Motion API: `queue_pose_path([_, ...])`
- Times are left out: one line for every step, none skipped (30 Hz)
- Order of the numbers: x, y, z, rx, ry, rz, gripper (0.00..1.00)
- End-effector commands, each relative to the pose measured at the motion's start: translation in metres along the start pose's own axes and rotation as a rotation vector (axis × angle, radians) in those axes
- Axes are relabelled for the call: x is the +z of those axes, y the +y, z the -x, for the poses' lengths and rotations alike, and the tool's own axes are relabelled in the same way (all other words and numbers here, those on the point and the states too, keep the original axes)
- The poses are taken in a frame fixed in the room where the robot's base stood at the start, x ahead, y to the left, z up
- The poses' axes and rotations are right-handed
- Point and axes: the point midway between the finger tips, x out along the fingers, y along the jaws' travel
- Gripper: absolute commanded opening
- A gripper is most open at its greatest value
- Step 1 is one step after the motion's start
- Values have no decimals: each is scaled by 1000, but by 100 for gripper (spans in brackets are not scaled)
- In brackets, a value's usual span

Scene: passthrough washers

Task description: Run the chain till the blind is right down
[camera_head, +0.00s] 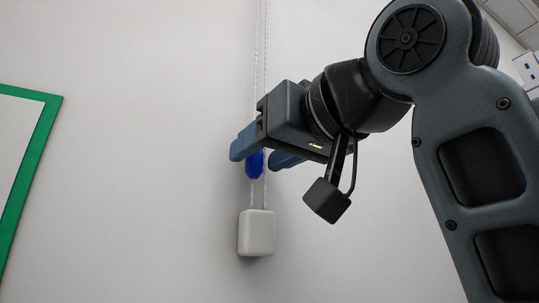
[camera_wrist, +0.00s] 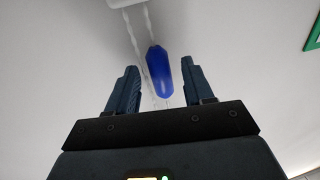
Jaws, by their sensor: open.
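A looped bead chain (camera_head: 259,60) hangs down the pale wall in the head view, and it also shows in the wrist view (camera_wrist: 133,32). A blue bead or toggle (camera_head: 254,165) sits on one strand of the chain. The blue toggle (camera_wrist: 159,70) lies in front of and between the jaws in the wrist view. My gripper (camera_head: 262,156) is open around the chain at the toggle's height, with one finger on each side; contact cannot be told. A white box (camera_head: 257,233) holds the chain's lower end. The blind itself is not in view.
A green-framed board (camera_head: 38,140) is on the wall at the left. A wall socket (camera_head: 528,68) is at the upper right. The wall around the chain is otherwise clear.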

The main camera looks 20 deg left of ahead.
Motion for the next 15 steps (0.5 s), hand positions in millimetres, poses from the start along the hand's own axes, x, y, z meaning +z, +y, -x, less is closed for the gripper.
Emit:
queue_pose_path([0,0,3,0,2,0,52])
queue_pose_path([-1,0,6,0,2,0,52])
queue_pose_path([-1,0,10,0,3,0,52])
queue_pose_path([-1,0,15,0,3,0,52])
queue_pose_path([0,0,20,1,3,1,52])
queue_pose_path([0,1,26,2,3,1,52])
queue_pose_path([0,1,32,2,4,2,52])
queue_pose_path([0,1,37,1,3,1,52])
queue_pose_path([0,0,44,1,4,2,52])
queue_pose_path([0,0,48,2,2,1,52])
queue_pose_path([0,0,53,2,2,1,52])
queue_pose_path([0,0,59,1,3,1,52])
queue_pose_path([0,1,62,1,2,1,52])
queue_pose_path([0,1,66,2,1,0,52])
queue_pose_path([0,1,69,1,2,1,52])
